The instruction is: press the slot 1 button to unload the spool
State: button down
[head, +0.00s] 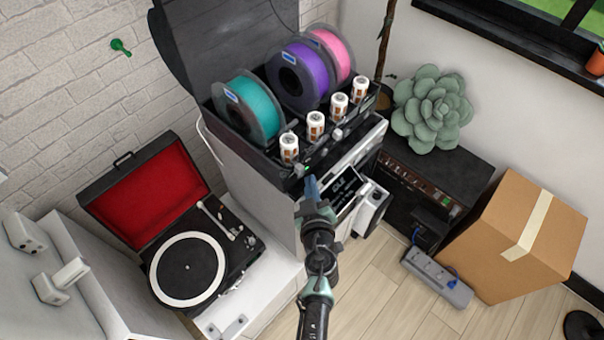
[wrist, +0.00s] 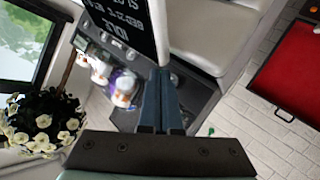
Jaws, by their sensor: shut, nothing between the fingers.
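The open spool unit (head: 312,170) holds a teal spool (head: 250,108), a purple spool (head: 300,78) and a pink spool (head: 333,50), with a gap between teal and purple. Several white labelled cylinders (head: 289,148) stand along its front edge. Small controls (head: 337,133) sit on the front strip; I cannot read which is slot 1. My gripper (head: 311,184) is shut and empty, its blue fingertips just in front of the unit's near front corner. In the wrist view the shut fingers (wrist: 166,85) point toward the unit's dark front; contact cannot be told.
A printer screen (head: 345,190) sits below the unit; in the wrist view it (wrist: 125,20) shows upside-down text. A record player (head: 190,268) stands at left. A dark box with a succulent (head: 433,110), a power strip (head: 437,278) and a cardboard box (head: 520,235) are at right.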

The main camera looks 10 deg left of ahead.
jog(key=shift+w+a, duration=0.25)
jog(key=shift+a, duration=0.2)
dwell(0.4)
jog(key=shift+s+d+p, duration=0.3)
jog(key=shift+d, duration=0.15)
jog(key=shift+d, duration=0.1)
jog(key=shift+s+d+p, duration=0.3)
jog(key=shift+s+d, duration=0.6)
jog(key=shift+d, duration=0.3)
jog(key=shift+s+d+p, duration=0.3)
jog(key=shift+s+d, duration=0.6)
jog(key=shift+d, duration=0.3)
